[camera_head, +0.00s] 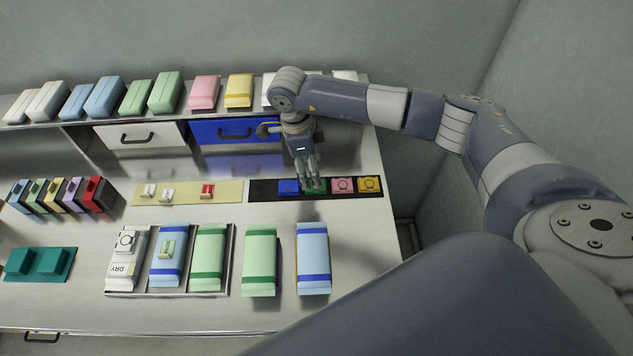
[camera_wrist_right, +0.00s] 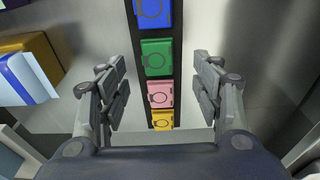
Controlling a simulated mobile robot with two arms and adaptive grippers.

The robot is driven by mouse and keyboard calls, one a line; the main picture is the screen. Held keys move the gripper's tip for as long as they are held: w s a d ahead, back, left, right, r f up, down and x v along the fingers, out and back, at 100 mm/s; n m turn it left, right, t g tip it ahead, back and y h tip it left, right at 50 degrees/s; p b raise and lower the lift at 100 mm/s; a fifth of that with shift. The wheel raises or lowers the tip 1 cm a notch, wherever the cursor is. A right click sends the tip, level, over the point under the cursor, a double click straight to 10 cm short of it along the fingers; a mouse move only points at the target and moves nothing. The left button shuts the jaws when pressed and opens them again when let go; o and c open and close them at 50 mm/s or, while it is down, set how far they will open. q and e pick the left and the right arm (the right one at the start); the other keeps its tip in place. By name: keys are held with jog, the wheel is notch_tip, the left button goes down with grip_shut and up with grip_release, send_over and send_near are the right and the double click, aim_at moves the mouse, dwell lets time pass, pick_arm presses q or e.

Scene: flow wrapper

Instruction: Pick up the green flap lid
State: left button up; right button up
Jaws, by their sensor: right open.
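The green flap lid (camera_wrist_right: 156,57) lies on a black strip between a blue lid (camera_wrist_right: 153,12) and a pink lid (camera_wrist_right: 159,94). In the head view the green lid (camera_head: 315,186) is partly hidden by my right gripper (camera_head: 308,180), which is above it. In the right wrist view my right gripper (camera_wrist_right: 163,90) is open and empty, with its two fingers apart on either side of the black strip. The green lid lies farther up the picture than the fingertips' middle. My left gripper is not in view.
A yellow lid (camera_head: 369,184) ends the black strip (camera_head: 263,190). A beige strip (camera_head: 229,191) with small white and red parts lies to its left. Green and blue packs (camera_head: 312,258) lie in front, some in a tray (camera_head: 233,232). A shelf (camera_head: 70,122) with coloured packs stands behind.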

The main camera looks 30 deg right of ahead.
jog(key=shift+s+d+f+p, duration=0.1)
jog(key=shift+s+f+p, duration=0.05)
jog(key=shift+f+p, duration=0.2)
jog(key=f, duration=0.1)
jog(key=f+p, duration=0.1)
jog(key=f, duration=0.1)
jog(key=shift+s+d+f+p, duration=0.2)
jog(key=shift+d+f+p, duration=0.05)
jog(key=shift+f+p, duration=0.05)
jog(key=shift+f, duration=0.45)
jog(key=shift+c, duration=0.2)
jog(key=c, duration=0.6)
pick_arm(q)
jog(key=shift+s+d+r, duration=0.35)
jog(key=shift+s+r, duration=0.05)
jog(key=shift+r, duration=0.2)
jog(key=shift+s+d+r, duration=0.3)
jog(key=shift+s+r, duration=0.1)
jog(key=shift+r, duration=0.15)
pick_arm(e)
jog(key=shift+c, duration=0.6)
